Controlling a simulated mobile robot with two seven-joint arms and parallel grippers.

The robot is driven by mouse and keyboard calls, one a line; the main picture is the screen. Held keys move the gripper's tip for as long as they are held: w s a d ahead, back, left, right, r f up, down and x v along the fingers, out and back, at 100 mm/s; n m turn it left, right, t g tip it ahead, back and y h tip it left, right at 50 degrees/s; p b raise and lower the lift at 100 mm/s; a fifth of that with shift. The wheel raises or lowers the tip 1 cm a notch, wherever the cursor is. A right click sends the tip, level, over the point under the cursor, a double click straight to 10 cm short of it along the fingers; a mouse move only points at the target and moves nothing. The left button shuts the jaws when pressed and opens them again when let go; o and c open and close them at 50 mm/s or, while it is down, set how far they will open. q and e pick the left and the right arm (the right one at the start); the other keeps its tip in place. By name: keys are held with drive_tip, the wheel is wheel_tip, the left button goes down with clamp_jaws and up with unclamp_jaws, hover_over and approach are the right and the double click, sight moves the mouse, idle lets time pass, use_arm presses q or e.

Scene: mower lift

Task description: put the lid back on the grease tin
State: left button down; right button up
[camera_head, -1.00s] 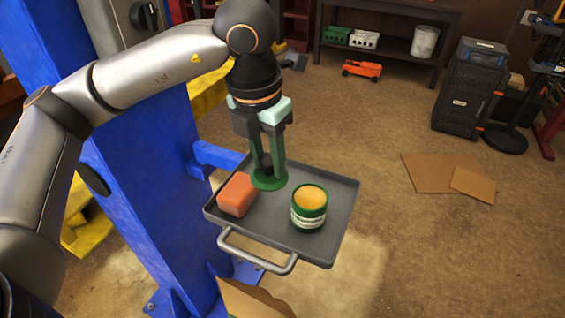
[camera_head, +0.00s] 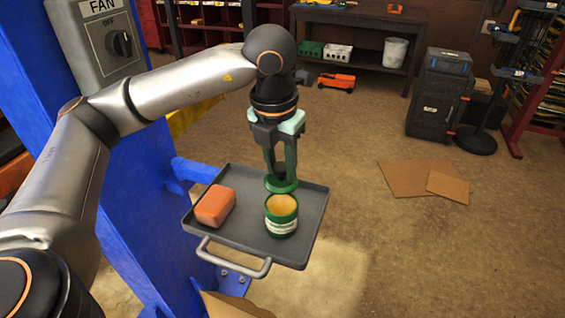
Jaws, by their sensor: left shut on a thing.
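The grease tin (camera_head: 281,219) is green with a pale label band and stands upright and open on the grey tray, yellow-brown grease showing at its top. My left gripper (camera_head: 281,177) points down and is shut on the green lid (camera_head: 282,186). The lid is held roughly flat, just behind the tin's rim in the picture. It appears above the tray; whether it touches the rim, I cannot tell. My right gripper is not in view.
The grey tray (camera_head: 246,240) has a raised rim and a front handle, and is beside a blue post (camera_head: 150,195). An orange-red block (camera_head: 214,205) lies on the tray, left of the tin. Flattened cardboard (camera_head: 408,178) lies on the floor at right.

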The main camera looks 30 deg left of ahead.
sight(280, 179)
use_arm(q)
drive_tip(key=shift+f+b, duration=1.85)
drive_tip(key=shift+f, duration=0.8)
drive_tip(key=shift+f+b, duration=0.15)
drive_tip(key=shift+b, duration=0.45)
idle(0.6)
unclamp_jaws()
idle(0.5)
drive_tip(key=shift+r+p, duration=2.55)
drive_tip(key=shift+r, duration=1)
